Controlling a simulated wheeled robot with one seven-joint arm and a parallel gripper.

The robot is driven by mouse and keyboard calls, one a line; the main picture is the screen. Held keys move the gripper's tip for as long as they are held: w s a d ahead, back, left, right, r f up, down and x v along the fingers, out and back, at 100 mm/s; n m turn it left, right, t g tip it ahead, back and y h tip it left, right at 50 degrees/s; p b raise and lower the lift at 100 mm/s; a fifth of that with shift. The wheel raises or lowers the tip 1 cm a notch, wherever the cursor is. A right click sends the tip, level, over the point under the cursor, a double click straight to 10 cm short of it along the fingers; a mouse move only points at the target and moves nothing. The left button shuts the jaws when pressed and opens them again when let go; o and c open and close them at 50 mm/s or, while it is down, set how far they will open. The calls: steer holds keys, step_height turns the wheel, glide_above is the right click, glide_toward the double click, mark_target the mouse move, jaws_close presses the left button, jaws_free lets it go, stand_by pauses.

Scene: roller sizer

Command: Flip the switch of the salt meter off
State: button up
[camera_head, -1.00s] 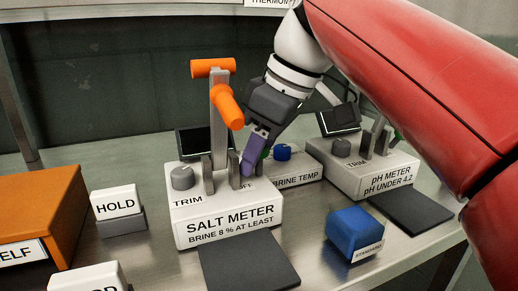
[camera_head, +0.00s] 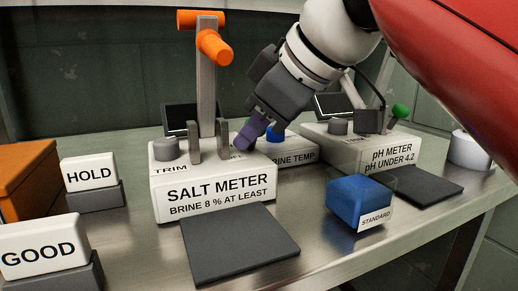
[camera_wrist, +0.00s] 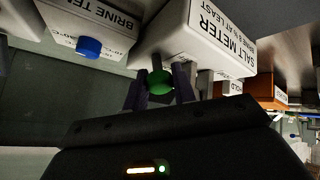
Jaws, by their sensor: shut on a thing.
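The salt meter (camera_head: 222,193) is a white box with a grey trim knob (camera_head: 166,149) and an upright grey lever with orange handles (camera_head: 206,42). It also shows upside down in the wrist view (camera_wrist: 180,35). My gripper (camera_head: 246,136) reaches in from the upper right, its purple fingers at the right end of the meter's top. In the wrist view, my gripper (camera_wrist: 160,88) has its fingers on both sides of the green switch tip (camera_wrist: 160,82) and is shut on it. In the head view the fingers hide this switch.
The brine temp box (camera_head: 292,152) stands close behind right, and the pH meter (camera_head: 360,150) is further right. A blue standard block (camera_head: 352,200) and a dark pad (camera_head: 240,243) lie in front. HOLD (camera_head: 90,174) and GOOD (camera_head: 40,245) blocks stand left.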

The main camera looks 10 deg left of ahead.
stand_by(0.3)
steer(key=o, duration=1)
steer(key=p+v, duration=0.2)
steer(key=v, duration=0.5)
steer(key=shift+s+d+r, duration=0.2)
steer(key=shift+s+d, duration=0.05)
steer(key=shift+d, duration=0.05)
